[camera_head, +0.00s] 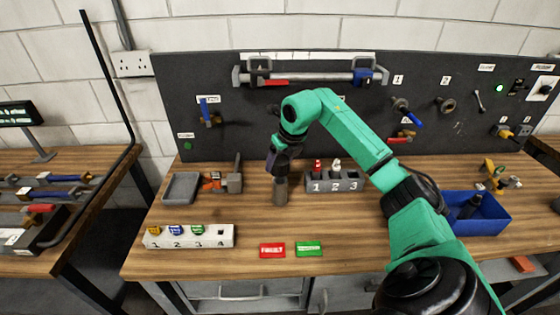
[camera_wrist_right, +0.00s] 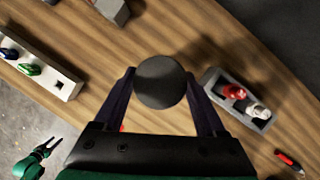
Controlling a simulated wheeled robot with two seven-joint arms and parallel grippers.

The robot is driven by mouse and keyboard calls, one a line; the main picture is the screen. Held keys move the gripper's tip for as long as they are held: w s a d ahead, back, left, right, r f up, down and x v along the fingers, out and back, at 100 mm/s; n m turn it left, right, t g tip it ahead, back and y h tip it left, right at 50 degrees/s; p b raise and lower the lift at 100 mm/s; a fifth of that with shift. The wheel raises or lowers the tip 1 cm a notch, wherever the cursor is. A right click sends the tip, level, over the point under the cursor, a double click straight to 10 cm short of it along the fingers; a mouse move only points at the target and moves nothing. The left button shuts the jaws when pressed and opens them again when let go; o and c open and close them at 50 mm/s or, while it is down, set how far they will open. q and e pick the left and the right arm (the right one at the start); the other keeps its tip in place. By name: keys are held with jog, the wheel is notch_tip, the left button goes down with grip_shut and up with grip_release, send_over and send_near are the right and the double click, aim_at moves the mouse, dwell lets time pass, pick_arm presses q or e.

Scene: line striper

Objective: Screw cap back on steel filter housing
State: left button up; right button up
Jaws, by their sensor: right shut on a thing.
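The steel filter housing (camera_head: 280,192) stands upright on the bench as a grey-brown cylinder, directly below my right gripper (camera_head: 281,174). In the right wrist view a round dark cap (camera_wrist_right: 161,82) sits between the two fingertips of my right gripper (camera_wrist_right: 160,88), which is shut on it. The cap hides the housing below in that view. The fingers hide the join in the head view, so I cannot tell how far the cap is seated. My left gripper (camera_wrist_right: 48,147) shows small at the lower left of the right wrist view, its fingers apart and empty.
A numbered white block (camera_head: 188,237) stands front left, and a grey numbered rack (camera_head: 334,182) stands right of the housing. A grey tray (camera_head: 181,188) lies left, a blue bin (camera_head: 478,214) right. Red (camera_head: 272,250) and green (camera_head: 309,248) labels lie in front.

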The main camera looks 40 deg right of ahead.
jog(key=shift+f, duration=0.1)
jog(key=shift+s+f+b, duration=0.1)
jog(key=shift+f+b, duration=0.65)
jog(key=shift+f, duration=0.05)
jog(key=shift+f, duration=0.1)
jog(key=shift+f+b, duration=0.45)
jog(key=shift+f, duration=0.1)
jog(key=shift+f, duration=0.15)
dwell(0.5)
jog(key=shift+f, duration=0.25)
jog(key=shift+f+b, duration=0.3)
jog(key=shift+b, duration=0.05)
dwell(0.6)
jog(key=o, duration=1.3)
